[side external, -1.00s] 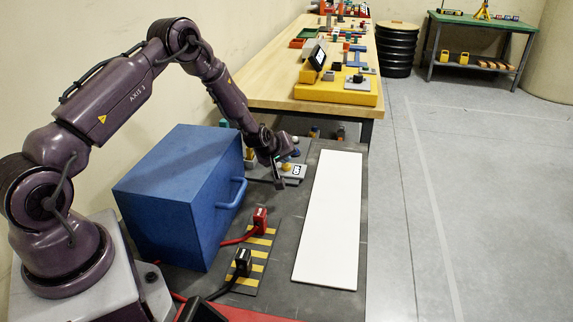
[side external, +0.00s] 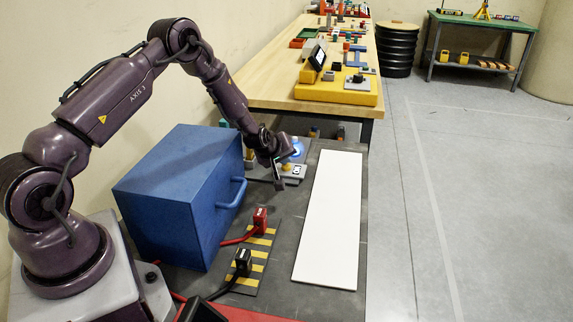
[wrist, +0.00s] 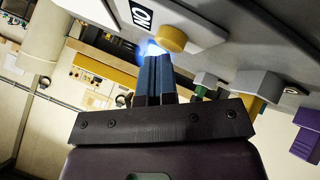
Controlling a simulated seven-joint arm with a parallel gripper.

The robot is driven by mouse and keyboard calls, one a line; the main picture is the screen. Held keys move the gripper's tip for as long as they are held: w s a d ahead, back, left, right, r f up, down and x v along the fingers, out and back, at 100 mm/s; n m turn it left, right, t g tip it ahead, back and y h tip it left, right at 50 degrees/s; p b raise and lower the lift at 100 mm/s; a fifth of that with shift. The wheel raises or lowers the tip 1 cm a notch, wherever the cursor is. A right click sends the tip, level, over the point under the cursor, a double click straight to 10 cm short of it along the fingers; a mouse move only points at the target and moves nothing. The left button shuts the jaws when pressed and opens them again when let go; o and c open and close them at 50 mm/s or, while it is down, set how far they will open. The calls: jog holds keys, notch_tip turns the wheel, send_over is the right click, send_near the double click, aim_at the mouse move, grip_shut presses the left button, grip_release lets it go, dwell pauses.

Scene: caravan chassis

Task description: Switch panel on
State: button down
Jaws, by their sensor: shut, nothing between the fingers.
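The grey switch panel (wrist: 215,45) fills the upper part of the wrist view. A blue light (wrist: 151,48) glows right at the tips of my gripper (wrist: 155,58). The fingers are shut together and empty. They cover what lies behind the tips, so I cannot tell if they touch the panel. In the side view the panel (side external: 292,171) is at the far end of the dark bench, partly hidden by my gripper (side external: 279,184), and the blue glow (side external: 298,150) shows beside my wrist.
Green (wrist: 204,82), yellow (wrist: 252,92) and purple (wrist: 305,138) parts stick out right of my fingers. A blue box with a handle (side external: 185,195) stands close to my arm. Red (side external: 260,219) and black (side external: 243,262) plugs and a white board (side external: 330,220) lie nearer.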

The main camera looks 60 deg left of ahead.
jog(key=shift+r, duration=3.05)
